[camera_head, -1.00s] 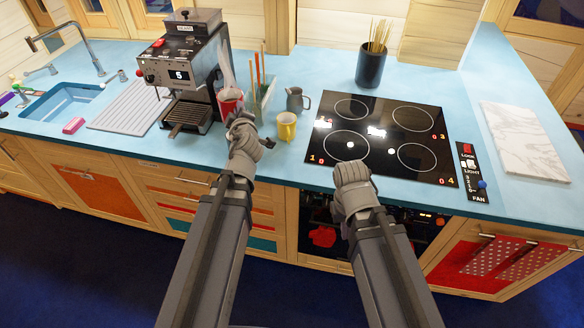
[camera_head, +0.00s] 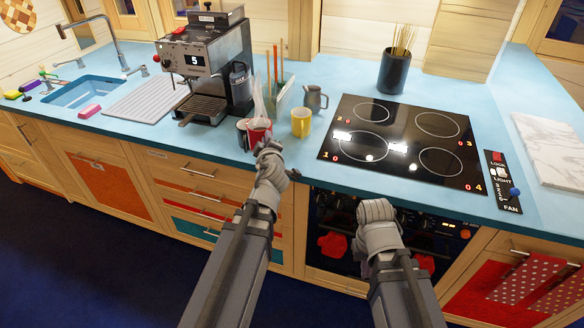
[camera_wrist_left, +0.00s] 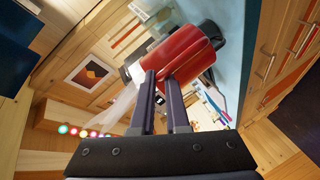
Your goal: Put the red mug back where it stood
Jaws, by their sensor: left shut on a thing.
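The red mug (camera_head: 258,132) is near the front edge of the blue counter, right of the coffee machine. My left gripper (camera_head: 268,152) is shut on it; the wrist view shows the red mug (camera_wrist_left: 182,56) tilted at the tips of the left fingers (camera_wrist_left: 166,85). I cannot tell whether its base touches the counter. A dark mug (camera_head: 241,130) is just left of it, partly hidden. A yellow mug (camera_head: 301,122) stands to its right. My right gripper (camera_head: 378,212) hangs in front of the oven; its fingers are hidden.
The coffee machine (camera_head: 208,70) stands at the back left, with a ribbed drainboard (camera_head: 145,98) beside it. A grey jug (camera_head: 314,98) stands behind the yellow mug. The black hob (camera_head: 400,145) is to the right. A dark utensil pot (camera_head: 394,72) is behind it.

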